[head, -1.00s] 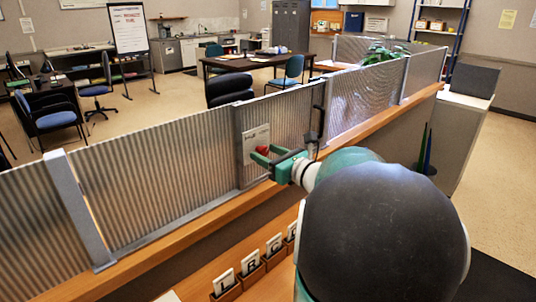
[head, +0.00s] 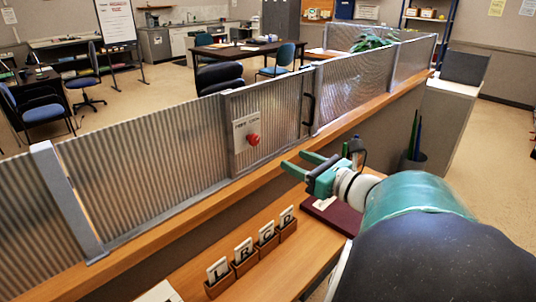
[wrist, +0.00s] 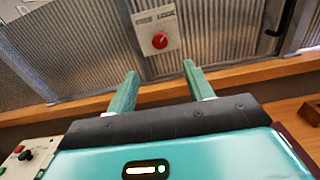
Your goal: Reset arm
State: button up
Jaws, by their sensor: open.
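My gripper (head: 305,166) is green, open and empty. It hangs in front of the wooden ledge, to the right of and below a red button (head: 253,140) on a pale panel (head: 241,130) fixed to the corrugated partition. In the wrist view the two fingers of my gripper (wrist: 158,88) are spread apart. The red button (wrist: 159,40) shows beyond and above them, clear of both fingertips.
A wooden ledge (head: 197,205) runs along the partition (head: 145,160). Lettered card holders (head: 268,236) stand on the desk below. A dark red pad (head: 335,214) lies under my arm. A cup of pens (head: 412,160) is at the right. A control box (wrist: 22,158) shows in the wrist view.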

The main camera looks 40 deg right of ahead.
jog(key=shift+a, duration=0.1)
dwell(0.3)
jog(key=w+a+f+n+g+y, duration=0.2)
jog(key=a+n+g+y, duration=0.15)
jog(key=a+n, duration=0.5)
jog(key=w+a+f+n+g+y, duration=0.25)
jog(key=a+n+g, duration=0.2)
jog(key=a, duration=0.75)
jog(key=s+a+f+n+g+h, duration=0.1)
jog(key=a+n, duration=0.4)
jog(key=n, duration=0.6)
jog(key=s+a+f+n+g+h, duration=0.2)
jog(key=s+a+n+h, duration=0.3)
jog(key=n, duration=0.6)
jog(key=shift+s+a+f+n+g+h, duration=0.3)
jog(key=shift+s+a+n+g, duration=0.1)
jog(key=shift+s+a+g, duration=0.25)
jog(key=shift+d, duration=0.1)
